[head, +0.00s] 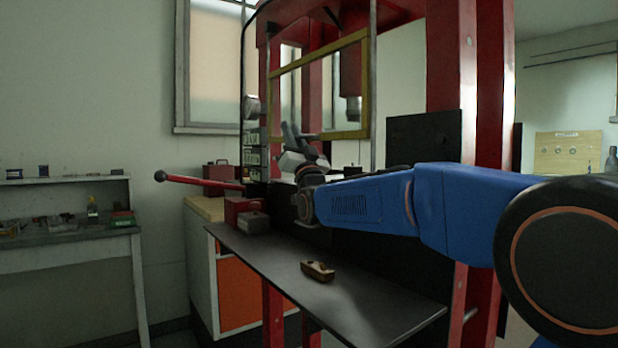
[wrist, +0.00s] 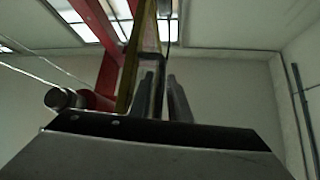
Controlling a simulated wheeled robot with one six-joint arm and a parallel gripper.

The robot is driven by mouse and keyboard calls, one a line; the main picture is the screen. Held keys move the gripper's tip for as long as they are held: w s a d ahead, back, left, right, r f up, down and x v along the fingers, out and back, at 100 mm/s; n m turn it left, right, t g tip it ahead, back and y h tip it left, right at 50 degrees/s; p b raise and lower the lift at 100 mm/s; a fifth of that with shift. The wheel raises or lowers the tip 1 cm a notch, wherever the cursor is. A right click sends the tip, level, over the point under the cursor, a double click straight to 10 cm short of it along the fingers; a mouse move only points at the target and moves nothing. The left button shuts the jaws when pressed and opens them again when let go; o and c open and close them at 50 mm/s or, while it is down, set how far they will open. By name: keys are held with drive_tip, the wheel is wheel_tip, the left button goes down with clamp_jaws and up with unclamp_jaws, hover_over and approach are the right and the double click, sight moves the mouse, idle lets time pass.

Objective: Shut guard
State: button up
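The guard is a clear panel in a yellow frame (head: 352,134) on the front of a red press, standing raised above the press's bed. My gripper (head: 292,130) is at the frame's lower left corner in the head view, fingers pointing up. In the wrist view the two grey fingers (wrist: 164,95) stand a little apart, with a narrow gap between them. The yellow frame (wrist: 129,75) runs up just left of them.
A dark shelf (head: 345,299) juts out below my arm, with a small brown block (head: 318,271) and a red box (head: 246,215) on it. A red lever with a ball end (head: 160,176) sticks out left. A bench (head: 70,236) stands at far left.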

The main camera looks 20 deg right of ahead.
drive_tip(key=v, duration=1.7)
idle(1.5)
drive_tip(key=shift+s+f, duration=0.1)
drive_tip(key=shift+f, duration=0.15)
drive_tip(key=shift+c, duration=0.7)
